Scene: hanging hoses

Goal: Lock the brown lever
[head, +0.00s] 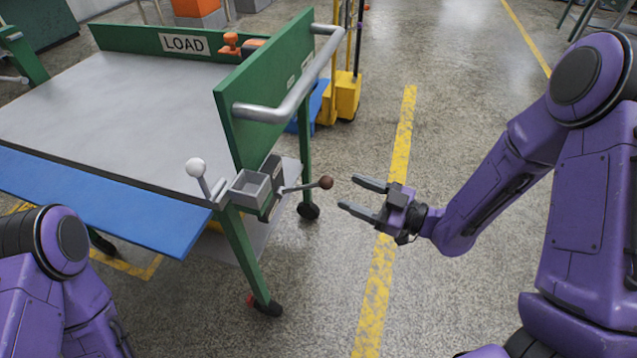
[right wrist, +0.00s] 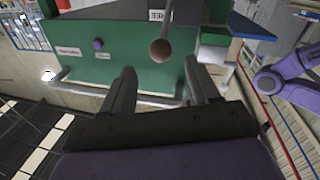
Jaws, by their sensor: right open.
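The brown lever (head: 325,182) is a metal rod with a brown ball knob. It sticks out to the right from the grey bracket at the cart's near corner. In the right wrist view the brown knob (right wrist: 160,49) is ahead of the fingers, near the middle. My right gripper (head: 355,196) is open and empty, just right of the knob, with its fingers pointing at it. Its two fingers also show in the right wrist view (right wrist: 163,90), apart, with nothing between them. My left arm shows at the lower left, but its gripper is out of view.
A lever with a white knob (head: 196,167) stands up left of a small grey open box (head: 250,187). The green cart panel (head: 262,100) carries a grey handrail (head: 300,95). A blue flap (head: 100,200) edges the table. The floor around my right gripper is clear.

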